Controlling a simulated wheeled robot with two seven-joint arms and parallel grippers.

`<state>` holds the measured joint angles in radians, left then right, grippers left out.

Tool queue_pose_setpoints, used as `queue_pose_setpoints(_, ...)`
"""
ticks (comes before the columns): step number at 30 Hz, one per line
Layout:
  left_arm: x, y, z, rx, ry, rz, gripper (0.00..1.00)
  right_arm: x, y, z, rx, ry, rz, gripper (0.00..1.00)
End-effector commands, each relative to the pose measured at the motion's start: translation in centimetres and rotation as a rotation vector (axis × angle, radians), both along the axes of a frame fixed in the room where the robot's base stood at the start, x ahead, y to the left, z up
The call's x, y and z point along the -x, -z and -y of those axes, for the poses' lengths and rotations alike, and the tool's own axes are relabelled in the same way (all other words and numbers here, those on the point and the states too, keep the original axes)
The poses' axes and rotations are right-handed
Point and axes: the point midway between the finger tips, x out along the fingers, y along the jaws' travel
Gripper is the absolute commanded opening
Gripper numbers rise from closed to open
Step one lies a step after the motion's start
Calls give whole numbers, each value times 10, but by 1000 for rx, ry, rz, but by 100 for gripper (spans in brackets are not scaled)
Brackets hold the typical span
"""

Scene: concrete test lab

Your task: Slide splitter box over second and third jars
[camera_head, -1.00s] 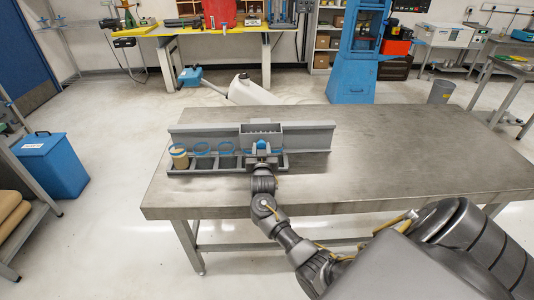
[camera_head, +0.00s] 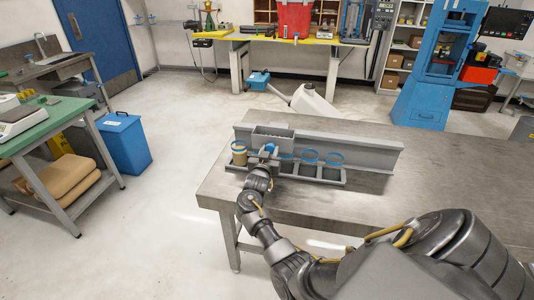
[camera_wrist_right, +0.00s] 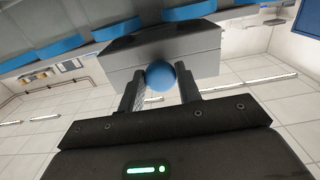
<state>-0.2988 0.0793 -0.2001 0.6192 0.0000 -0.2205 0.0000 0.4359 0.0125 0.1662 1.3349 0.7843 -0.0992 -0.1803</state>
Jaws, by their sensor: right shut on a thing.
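The grey splitter box (camera_head: 272,138) sits at the left part of the long grey rail (camera_head: 350,143). My right gripper (camera_head: 267,157) is at the box's near side, shut on its blue ball knob, which shows between the fingers in the wrist view (camera_wrist_right: 160,76). A jar with tan contents (camera_head: 239,156) stands just left of the box in the grey rack (camera_head: 318,181). The jars behind my gripper and below the box are partly hidden. My left gripper is out of view.
The rail and rack stand on a steel table (camera_head: 380,195), bare on the near side and at the right. A blue bin (camera_head: 125,144) stands on the floor at the left. A white container (camera_head: 312,102) is behind the table.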

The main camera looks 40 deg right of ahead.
Motion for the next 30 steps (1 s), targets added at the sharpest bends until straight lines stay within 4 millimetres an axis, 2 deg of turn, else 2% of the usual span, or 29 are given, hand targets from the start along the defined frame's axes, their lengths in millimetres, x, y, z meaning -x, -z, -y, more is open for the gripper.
queue_pose_setpoints(7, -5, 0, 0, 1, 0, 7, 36, 0, -1, 0, 0, 2, 1, 0)
queue_pose_setpoints(8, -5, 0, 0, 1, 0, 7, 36, 0, -1, 0, 0, 1, 1, 35)
queue_pose_setpoints(12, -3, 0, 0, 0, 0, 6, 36, -1, -1, 0, 0, 0, 1, 54)
queue_pose_setpoints(23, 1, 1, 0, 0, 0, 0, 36, 1, 0, -5, 0, -2, 1, 55)
queue_pose_setpoints(26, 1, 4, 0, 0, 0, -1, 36, 9, 2, -15, 0, -2, 2, 55)
queue_pose_setpoints(30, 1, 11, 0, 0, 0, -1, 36, 25, 3, -38, -2, -3, 2, 55)
